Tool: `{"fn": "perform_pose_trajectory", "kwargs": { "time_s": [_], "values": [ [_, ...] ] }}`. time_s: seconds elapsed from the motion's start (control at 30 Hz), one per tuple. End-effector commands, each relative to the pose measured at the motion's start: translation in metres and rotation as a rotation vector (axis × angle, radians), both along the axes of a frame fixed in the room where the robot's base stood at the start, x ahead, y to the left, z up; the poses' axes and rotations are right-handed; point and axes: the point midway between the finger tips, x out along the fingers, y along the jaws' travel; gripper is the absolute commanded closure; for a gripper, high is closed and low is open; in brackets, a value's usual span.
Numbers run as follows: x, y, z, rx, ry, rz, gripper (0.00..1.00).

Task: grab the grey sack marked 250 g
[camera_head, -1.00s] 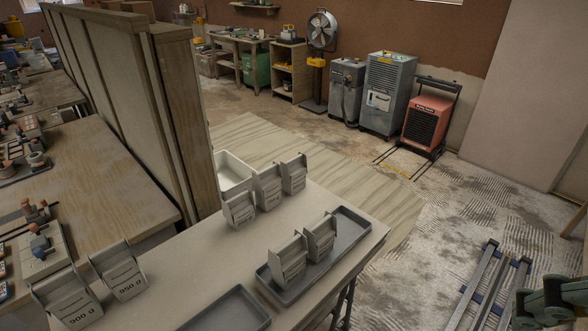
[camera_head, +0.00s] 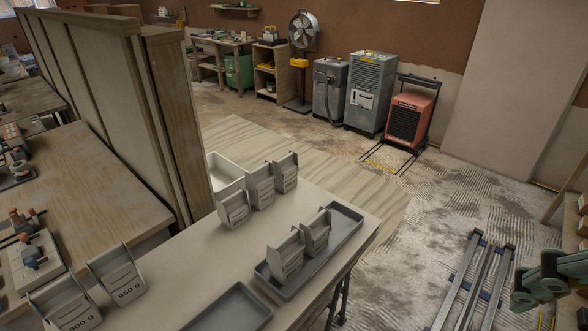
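Several grey sacks stand on the long pale table (camera_head: 190,265). Two in the near left corner read 900 g (camera_head: 65,305) and 950 g (camera_head: 117,272). Three more, a left one (camera_head: 234,209), a middle one (camera_head: 261,187) and a right one (camera_head: 285,173), stand by the back edge. Two others, a nearer one (camera_head: 285,258) and a farther one (camera_head: 316,233), stand in a grey tray (camera_head: 345,222). Their marks are too small to read, so I cannot tell which is 250 g. My gripper (camera_head: 540,285) seems to show at the lower right, far from the sacks; its fingers are unclear.
An empty grey tray (camera_head: 232,308) lies at the table's front edge. A white bin (camera_head: 224,173) stands behind the back sacks. A wooden partition (camera_head: 165,120) rises at the left. Metal rails (camera_head: 475,285) lie on the floor at right. Open floor (camera_head: 420,215) lies between.

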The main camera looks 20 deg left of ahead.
Motion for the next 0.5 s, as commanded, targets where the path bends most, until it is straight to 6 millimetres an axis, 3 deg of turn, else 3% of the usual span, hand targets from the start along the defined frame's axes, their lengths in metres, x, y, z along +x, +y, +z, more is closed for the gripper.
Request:
{"fn": "perform_pose_trajectory", "kwargs": {
  "time_s": [0.27,0.5],
  "values": [
    [0.034,0.014,0.008,0.046,0.010,-0.062,0.34],
    [0.075,0.035,0.014,0.102,0.024,-0.144,0.34]
  ]
}}
